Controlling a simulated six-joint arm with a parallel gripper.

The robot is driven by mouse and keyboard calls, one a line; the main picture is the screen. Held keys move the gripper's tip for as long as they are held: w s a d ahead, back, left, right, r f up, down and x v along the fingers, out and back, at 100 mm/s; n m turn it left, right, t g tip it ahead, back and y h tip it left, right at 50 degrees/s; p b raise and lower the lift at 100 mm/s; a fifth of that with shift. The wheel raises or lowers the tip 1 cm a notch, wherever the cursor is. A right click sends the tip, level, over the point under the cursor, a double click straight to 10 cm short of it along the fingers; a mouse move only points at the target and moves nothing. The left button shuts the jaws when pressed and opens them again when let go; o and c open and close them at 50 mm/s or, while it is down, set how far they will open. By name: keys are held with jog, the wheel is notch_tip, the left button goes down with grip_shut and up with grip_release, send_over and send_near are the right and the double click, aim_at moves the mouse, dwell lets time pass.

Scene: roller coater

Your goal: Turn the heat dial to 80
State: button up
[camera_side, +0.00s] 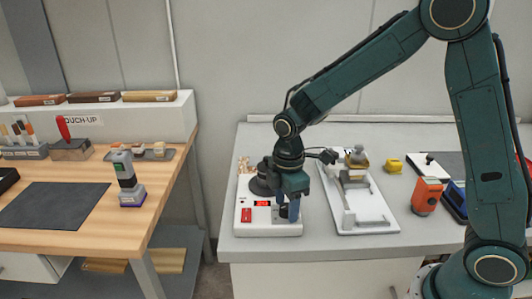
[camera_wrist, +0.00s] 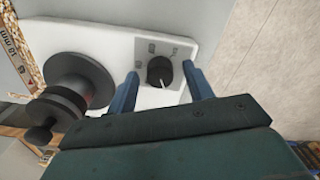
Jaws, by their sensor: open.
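My gripper (camera_wrist: 160,69) is open, with one blue finger on each side of the dial and a visible gap to each. In the side view my gripper (camera_side: 289,212) points down at the right front of the white coater unit (camera_side: 270,228); the dial is hidden there by the fingers.
A dark stepped roller or spool (camera_wrist: 75,85) stands left of the dial, close to my left finger. The unit has a red display (camera_side: 262,203) and a red switch (camera_side: 246,215). A white board with a clamp (camera_side: 365,215) lies to the right. The wooden bench (camera_side: 165,185) stands left across a gap.

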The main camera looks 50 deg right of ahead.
jog(key=shift+f, duration=0.1)
jog(key=c, duration=1)
